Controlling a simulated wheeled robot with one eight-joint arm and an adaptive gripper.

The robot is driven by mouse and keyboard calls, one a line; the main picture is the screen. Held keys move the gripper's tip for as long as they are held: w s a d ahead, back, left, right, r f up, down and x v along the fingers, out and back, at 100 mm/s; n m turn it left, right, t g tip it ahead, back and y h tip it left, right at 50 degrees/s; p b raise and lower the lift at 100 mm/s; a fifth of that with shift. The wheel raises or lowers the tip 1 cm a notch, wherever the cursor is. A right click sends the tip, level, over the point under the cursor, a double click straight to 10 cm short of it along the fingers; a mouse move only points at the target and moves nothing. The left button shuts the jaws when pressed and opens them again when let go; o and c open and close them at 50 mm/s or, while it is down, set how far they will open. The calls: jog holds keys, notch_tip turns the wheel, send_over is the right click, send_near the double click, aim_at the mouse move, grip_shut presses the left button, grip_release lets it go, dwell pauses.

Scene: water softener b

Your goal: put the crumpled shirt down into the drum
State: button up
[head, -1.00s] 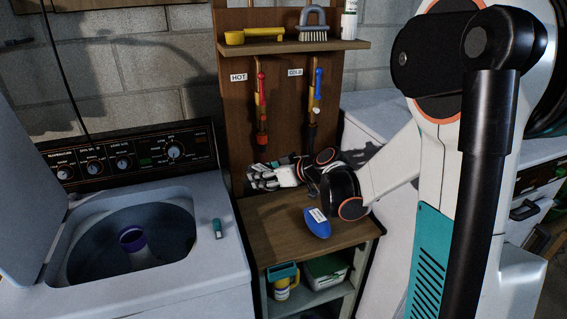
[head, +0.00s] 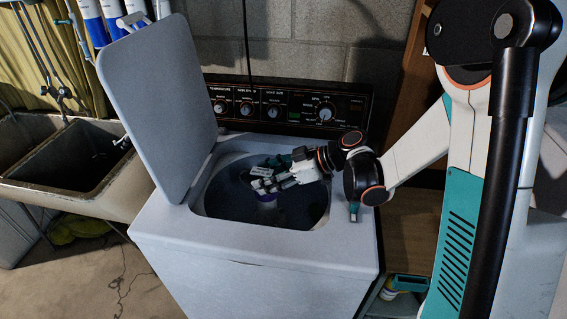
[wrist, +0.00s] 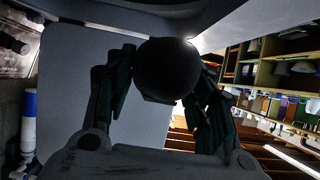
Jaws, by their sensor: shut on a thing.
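My gripper (head: 264,184) is over the drum opening of the washer, reaching in from the right. In the wrist view, my gripper (wrist: 165,98) is closed on a dark rounded lump (wrist: 167,66), which I take as the crumpled shirt. Its folds and colour are lost in shadow. In the head view the fingers mostly hide it; a dark teal patch shows behind them, and I cannot tell if it is cloth. I cannot tell how far below the rim the fingers are.
The open lid (head: 155,100) stands up at the left of the opening. The control panel (head: 290,108) rises behind it. A small teal object (head: 354,211) lies on the washer top at right. Twin sinks (head: 65,160) are at the left. The washer's front rim is clear.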

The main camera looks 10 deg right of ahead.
jog(key=shift+a+f+n+g, duration=0.15)
jog(key=shift+a+n+g, duration=0.2)
jog(key=shift+a, duration=0.7)
jog(key=shift+a+f, duration=0.1)
jog(key=shift+f, duration=0.15)
notch_tip(320, 180, down, 12)
jog(key=b, duration=0.8)
jog(key=shift+f, duration=0.15)
jog(key=shift+s, duration=0.1)
jog(key=o, duration=1.2)
jog(key=shift+r, duration=5.1)
